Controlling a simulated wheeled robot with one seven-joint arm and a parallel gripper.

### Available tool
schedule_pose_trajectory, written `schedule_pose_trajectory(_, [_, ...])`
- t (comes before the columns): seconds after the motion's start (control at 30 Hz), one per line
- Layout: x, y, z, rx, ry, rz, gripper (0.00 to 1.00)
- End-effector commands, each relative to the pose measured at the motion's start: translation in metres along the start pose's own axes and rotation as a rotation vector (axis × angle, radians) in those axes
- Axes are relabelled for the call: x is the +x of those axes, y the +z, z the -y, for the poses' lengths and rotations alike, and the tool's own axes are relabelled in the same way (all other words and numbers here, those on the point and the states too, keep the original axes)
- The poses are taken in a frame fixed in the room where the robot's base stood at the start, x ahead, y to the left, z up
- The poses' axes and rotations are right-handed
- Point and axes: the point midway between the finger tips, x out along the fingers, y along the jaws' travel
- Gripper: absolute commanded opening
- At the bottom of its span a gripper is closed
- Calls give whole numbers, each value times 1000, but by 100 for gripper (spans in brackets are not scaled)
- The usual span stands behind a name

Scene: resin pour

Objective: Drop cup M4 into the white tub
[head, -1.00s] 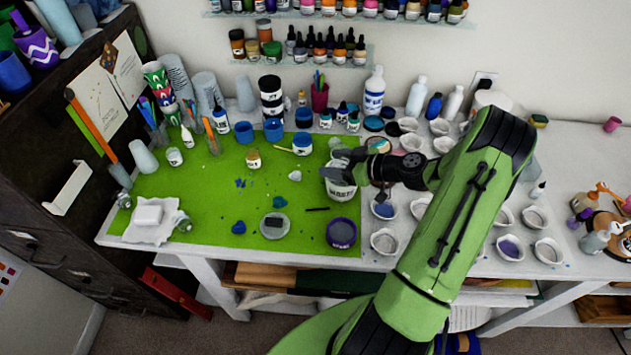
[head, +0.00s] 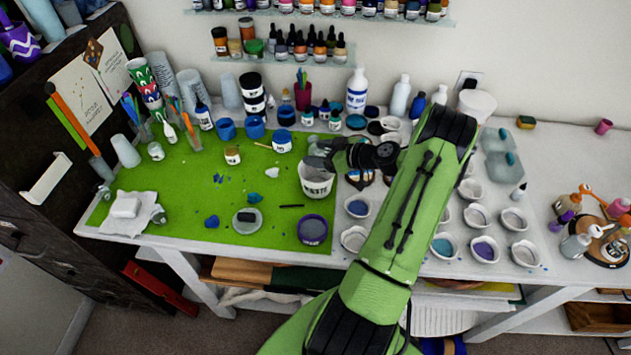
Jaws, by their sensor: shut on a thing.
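The white tub (head: 316,183), labelled "WASTE", stands upright at the right side of the green mat. My gripper (head: 319,154) is directly over the tub's mouth, pointing left, with its fingers at the level of the far rim or just above. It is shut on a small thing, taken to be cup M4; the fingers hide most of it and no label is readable. I cannot tell whether the cup is inside the rim or above it.
Several white mixing cups (head: 485,249) stand right of my arm. A purple-rimmed jar (head: 312,230) sits in front of the tub. Blue-lidded jars (head: 283,141) stand behind it. The green mat (head: 190,185) has free room left of the tub.

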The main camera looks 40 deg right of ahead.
Motion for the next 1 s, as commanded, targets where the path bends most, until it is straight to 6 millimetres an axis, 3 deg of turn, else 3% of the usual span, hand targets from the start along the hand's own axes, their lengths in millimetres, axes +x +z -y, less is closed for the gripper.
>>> schedule_pose_trajectory(0.1, [6,15,0,-1,0,-1,32])
schedule_pose_trajectory(0.37, [7,15,0,-2,1,-1,32])
schedule_pose_trajectory(0.4, [7,15,0,-2,1,-1,70])
schedule_pose_trajectory(0.57, [7,15,0,-2,1,0,94])
schedule_pose_trajectory(0.87, [4,16,0,-1,1,1,94])
schedule_pose_trajectory(1.0, [-19,17,-1,-1,6,2,94])
